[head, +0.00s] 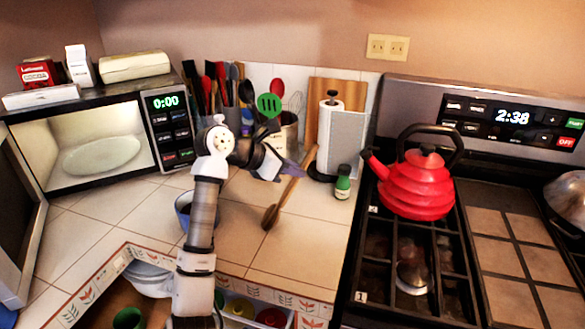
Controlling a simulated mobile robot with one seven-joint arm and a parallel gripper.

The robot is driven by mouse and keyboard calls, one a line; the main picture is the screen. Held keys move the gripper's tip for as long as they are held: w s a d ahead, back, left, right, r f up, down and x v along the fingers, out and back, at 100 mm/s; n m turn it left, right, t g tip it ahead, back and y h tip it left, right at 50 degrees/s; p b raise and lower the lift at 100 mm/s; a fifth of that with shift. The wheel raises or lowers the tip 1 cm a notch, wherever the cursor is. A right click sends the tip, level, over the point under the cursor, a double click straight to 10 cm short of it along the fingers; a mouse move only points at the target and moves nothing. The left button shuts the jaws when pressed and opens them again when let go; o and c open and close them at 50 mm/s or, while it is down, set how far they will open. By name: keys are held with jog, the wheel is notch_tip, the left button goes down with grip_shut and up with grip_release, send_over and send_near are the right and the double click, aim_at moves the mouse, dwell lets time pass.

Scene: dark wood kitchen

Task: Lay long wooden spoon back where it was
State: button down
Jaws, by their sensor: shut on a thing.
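The long wooden spoon (270,217) is held at a slant over the tiled counter (300,241). Its bowl is at the lower left and its handle runs up to the right toward the paper towel. My gripper (292,171) is shut on the spoon's handle; the arm partly blocks the fingers. I cannot tell whether the bowl touches the counter.
A paper towel roll (341,140) and a small green bottle (343,182) stand right of the spoon. The utensil holder (289,132) is behind. A red kettle (415,180) sits on the stove. A blue mug (184,210) is left of my arm.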

jog(key=c, duration=1.3)
grip_release()
jog(key=shift+c, duration=0.2)
